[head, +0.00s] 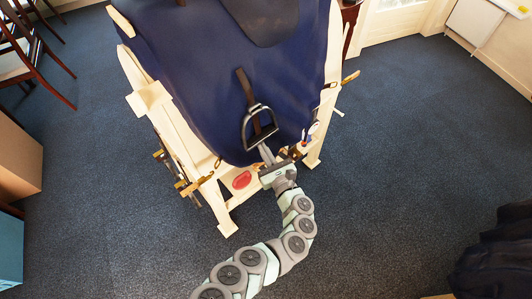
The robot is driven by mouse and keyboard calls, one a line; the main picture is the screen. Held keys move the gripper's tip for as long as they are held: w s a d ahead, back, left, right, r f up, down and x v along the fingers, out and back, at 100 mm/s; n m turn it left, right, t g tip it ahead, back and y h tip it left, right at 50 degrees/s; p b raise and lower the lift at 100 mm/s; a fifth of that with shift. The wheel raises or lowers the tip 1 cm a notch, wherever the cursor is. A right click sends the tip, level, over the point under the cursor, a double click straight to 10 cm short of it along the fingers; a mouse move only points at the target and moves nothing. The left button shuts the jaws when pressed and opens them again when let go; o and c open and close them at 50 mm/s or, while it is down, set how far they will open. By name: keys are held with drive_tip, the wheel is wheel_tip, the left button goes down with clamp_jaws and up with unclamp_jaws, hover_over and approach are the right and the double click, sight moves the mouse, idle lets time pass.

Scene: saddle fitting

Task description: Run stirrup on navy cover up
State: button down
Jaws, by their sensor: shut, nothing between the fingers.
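A navy cover (196,72) drapes over a cream wooden stand. A metal stirrup (246,133) hangs against the front of the cover on a brown leather strap (246,88). The strap runs up the cover from the top of the stirrup. My gripper (266,153) is at the lower edge of the stirrup, with its fingers pointing up at the stirrup's tread. The fingers are shut with nothing between them. I cannot tell whether they touch the tread.
The cream stand (168,118) carries brass hooks (196,184) at its lower left and another hook at its right. A red oval item (242,180) lies low on the stand. A dark saddle (268,18) sits on top.

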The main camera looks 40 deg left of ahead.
drive_tip(key=r+p, duration=0.1)
drive_tip(key=r, duration=0.1)
drive_tip(key=a+r+p, duration=0.1)
drive_tip(key=r, duration=0.1)
drive_tip(key=shift+r, duration=0.25)
drive_tip(key=shift+f, duration=0.1)
drive_tip(key=shift+f+b, duration=0.45)
drive_tip(key=shift+f, duration=0.1)
drive_tip(key=b, duration=0.1)
approach(260, 140)
wheel_tip(260, 140, down, 3)
drive_tip(key=d, duration=0.2)
drive_tip(key=shift+s+a, duration=0.1)
drive_tip(key=shift+a, duration=0.1)
